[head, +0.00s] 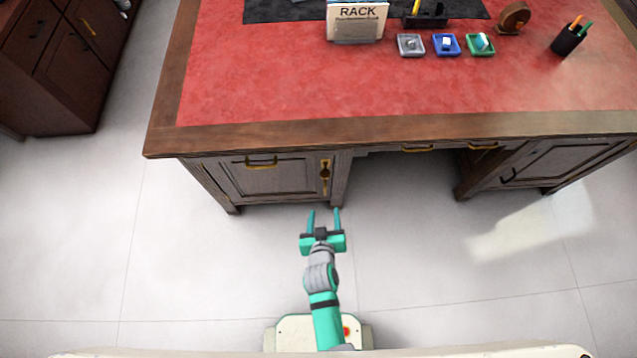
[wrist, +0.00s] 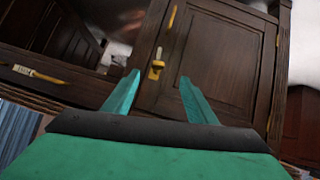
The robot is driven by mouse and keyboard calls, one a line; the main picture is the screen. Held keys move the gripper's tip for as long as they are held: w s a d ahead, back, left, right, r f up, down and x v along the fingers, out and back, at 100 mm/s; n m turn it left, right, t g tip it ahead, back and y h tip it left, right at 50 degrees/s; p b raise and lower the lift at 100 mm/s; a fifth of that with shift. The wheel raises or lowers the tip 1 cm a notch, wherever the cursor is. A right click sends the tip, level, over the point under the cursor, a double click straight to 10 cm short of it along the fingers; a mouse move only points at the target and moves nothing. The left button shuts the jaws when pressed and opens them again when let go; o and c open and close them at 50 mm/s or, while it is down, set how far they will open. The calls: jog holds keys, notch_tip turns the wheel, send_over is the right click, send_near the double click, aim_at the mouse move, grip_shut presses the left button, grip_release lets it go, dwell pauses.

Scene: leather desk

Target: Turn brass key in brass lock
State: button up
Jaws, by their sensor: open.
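The brass lock (head: 325,178) is a tall brass plate on the right side of the desk's left cabinet front. The brass key (head: 325,172) shows as a small knob standing out from it. In the wrist view the key (wrist: 156,70) and lock (wrist: 159,53) appear between my fingertips, some way ahead. My gripper (head: 324,210) has teal fingers, spread open and empty, in front of the cabinet and apart from the lock. It also shows in the wrist view (wrist: 160,77). The exact angle of the key is too small to tell.
The desk's red leather top (head: 270,80) overhangs the cabinet with a wooden edge (head: 400,129). The floor (head: 220,270) around my arm is clear.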

jog(key=m+g+h, duration=0.1)
jog(key=g, duration=0.1)
send_near(325, 174)
jog(key=shift+h, duration=0.4)
jog(key=x, duration=1.1)
jog(key=shift+a, duration=0.4)
